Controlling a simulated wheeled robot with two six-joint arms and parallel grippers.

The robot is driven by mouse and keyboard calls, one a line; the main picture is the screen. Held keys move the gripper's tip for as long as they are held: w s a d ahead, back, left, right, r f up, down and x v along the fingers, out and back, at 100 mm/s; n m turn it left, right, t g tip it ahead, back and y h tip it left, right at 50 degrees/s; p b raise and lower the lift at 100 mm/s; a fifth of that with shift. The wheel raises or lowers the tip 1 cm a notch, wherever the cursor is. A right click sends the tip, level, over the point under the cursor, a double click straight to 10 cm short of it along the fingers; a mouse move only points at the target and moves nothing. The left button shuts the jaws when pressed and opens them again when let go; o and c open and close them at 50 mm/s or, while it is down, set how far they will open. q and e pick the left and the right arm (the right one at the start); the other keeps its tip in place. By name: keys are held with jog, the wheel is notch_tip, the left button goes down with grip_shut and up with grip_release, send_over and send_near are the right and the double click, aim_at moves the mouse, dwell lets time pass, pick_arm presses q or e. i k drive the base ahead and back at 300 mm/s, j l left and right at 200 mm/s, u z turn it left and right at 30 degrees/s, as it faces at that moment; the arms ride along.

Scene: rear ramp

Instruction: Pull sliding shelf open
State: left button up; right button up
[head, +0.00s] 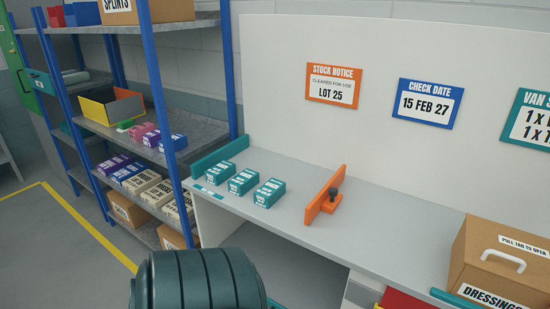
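A long grey shelf surface (282,223) runs along the cream wall panel, with a teal end piece (222,158) at its left. Several small teal-and-white boxes (243,181) stand on its left part. Below this surface is an open space with a lower grey surface (300,275), partly cut off by the bottom edge. I cannot tell which of these surfaces slides. Neither of my grippers is in the head view.
A blue-framed rack (161,90) with stocked shelves stands at the left. A cardboard dressings box (500,262) with a white handle sits at the lower right. Signs, including an orange stock notice (333,85), hang on the panel. Floor with a yellow line (90,228) is clear at the left.

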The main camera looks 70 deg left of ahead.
aim_at(293, 276)
jog(key=u, duration=2.35)
